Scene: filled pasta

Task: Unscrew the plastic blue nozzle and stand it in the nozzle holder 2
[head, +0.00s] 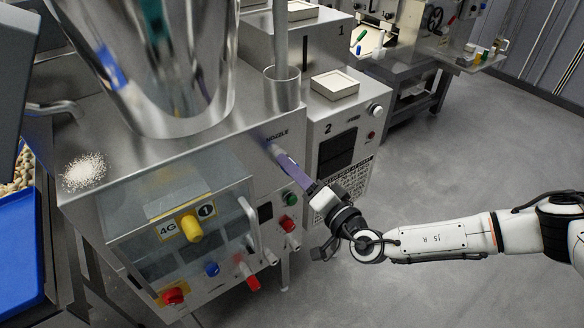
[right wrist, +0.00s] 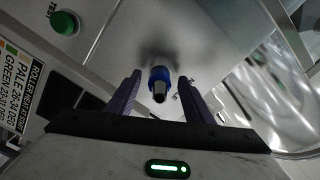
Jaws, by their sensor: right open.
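The blue nozzle (right wrist: 160,74) sticks out of the steel machine front in the right wrist view, with a blue collar and a dark tip. In the head view the right gripper hides it, below the word NOZZLE. My right gripper (head: 283,158) is open at the machine front. In the right wrist view the purple fingers of this gripper (right wrist: 159,84) stand one on each side of the nozzle, with gaps showing. A cabinet marked 2 (head: 311,137) carries a pale square tray (head: 335,83); I cannot tell whether this is nozzle holder 2. My left gripper is not in view.
The steel machine (head: 120,172) has a large shiny hopper (head: 165,75), a clear front guard with a handle (head: 249,222), and red, yellow and blue knobs. A green button (right wrist: 64,22) is near the nozzle. A blue bin (head: 22,245) is at left. Floor at right is clear.

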